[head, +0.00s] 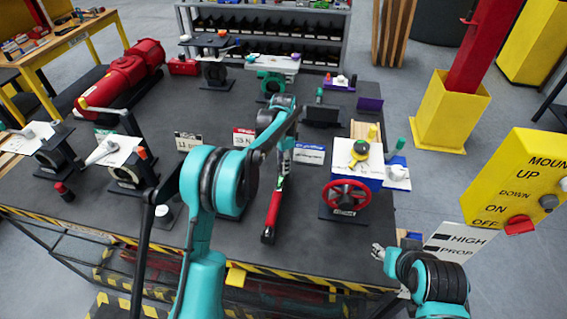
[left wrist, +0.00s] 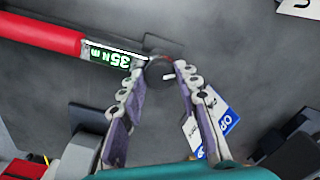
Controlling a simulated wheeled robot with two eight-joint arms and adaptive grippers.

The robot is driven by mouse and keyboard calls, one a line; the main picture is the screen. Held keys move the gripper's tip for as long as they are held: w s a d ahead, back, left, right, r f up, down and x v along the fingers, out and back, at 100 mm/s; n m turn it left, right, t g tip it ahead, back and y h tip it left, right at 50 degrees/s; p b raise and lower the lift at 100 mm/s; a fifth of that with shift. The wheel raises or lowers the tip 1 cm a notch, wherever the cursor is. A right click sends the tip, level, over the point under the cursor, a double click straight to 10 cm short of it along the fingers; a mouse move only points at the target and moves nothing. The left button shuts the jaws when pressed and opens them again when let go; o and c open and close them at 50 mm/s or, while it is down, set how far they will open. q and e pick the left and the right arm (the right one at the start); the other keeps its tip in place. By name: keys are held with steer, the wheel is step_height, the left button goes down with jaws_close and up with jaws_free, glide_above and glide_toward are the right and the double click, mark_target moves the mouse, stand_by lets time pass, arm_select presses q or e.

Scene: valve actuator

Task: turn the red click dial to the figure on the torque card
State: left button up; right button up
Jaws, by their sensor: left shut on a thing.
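A torque wrench with a red handle (head: 273,215) lies on the dark bench; its red handle also shows in the left wrist view (left wrist: 40,33). Its green-lit display (left wrist: 110,57) reads 35 N m. My left gripper (head: 284,160) is over the wrench's far end. In the left wrist view its fingertips (left wrist: 168,80) close on a dark round knob (left wrist: 158,70) with a pale mark; only a trace of red shows beside it. A red-topped card (head: 243,138) stands left of the gripper, its figure partly hidden. My right gripper (head: 378,252) is at the lower right, away from the wrench.
A blue-topped card (head: 308,154) stands right of the left gripper. A valve with a red handwheel (head: 346,197) is farther right. Another card (head: 188,142) and grey fixtures are at left. A yellow switch panel (head: 525,190) is at the right edge.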

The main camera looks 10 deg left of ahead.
stand_by(0.3)
arm_select(q)
steer(key=o, duration=1.2)
steer(key=shift+c, duration=0.2)
step_height(320, 180, up, 12)
